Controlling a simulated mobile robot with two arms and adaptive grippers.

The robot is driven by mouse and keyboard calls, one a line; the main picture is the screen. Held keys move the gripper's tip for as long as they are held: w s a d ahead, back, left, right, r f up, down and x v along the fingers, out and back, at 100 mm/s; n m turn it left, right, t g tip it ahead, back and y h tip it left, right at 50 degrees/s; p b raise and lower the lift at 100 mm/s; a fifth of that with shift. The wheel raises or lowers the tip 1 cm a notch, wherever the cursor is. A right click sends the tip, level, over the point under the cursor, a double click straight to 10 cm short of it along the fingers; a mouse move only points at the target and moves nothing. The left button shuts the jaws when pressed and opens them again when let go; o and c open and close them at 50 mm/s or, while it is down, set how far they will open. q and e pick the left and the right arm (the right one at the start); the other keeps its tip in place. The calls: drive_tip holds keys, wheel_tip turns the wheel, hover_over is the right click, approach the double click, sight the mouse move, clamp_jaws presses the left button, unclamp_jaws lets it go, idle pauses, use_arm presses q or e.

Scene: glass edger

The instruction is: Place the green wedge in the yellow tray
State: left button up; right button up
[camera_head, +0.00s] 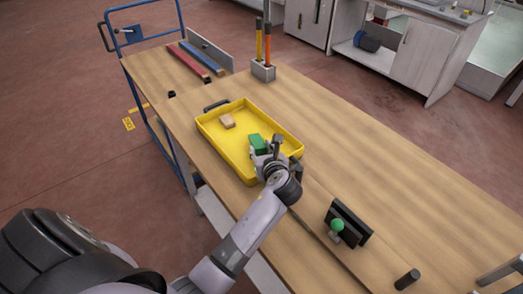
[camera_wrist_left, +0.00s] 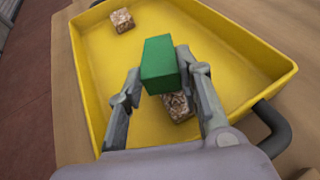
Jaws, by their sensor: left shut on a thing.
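The green wedge (camera_head: 257,143) is over the near part of the yellow tray (camera_head: 227,159). My left gripper (camera_head: 268,150) is shut on it; the arm reaches in over the tray's near right side. In the left wrist view the green wedge (camera_wrist_left: 159,64) sits between the two fingertips of the left gripper (camera_wrist_left: 160,78), above the yellow tray floor (camera_wrist_left: 90,55). Whether its underside touches the floor is unclear. My right gripper is not in view.
A tan block (camera_head: 227,120) lies in the tray's far left part. In the wrist view a second brown block (camera_wrist_left: 178,106) shows just below the wedge, partly hidden. A green-knobbed black fixture (camera_head: 345,224) and a holder with upright tools (camera_head: 263,70) stand on the table.

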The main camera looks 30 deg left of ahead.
use_arm(q)
drive_tip(key=o, duration=1.2)
drive_tip(key=shift+f, duration=0.1)
drive_tip(key=v, duration=1.2)
drive_tip(key=shift+d, duration=0.1)
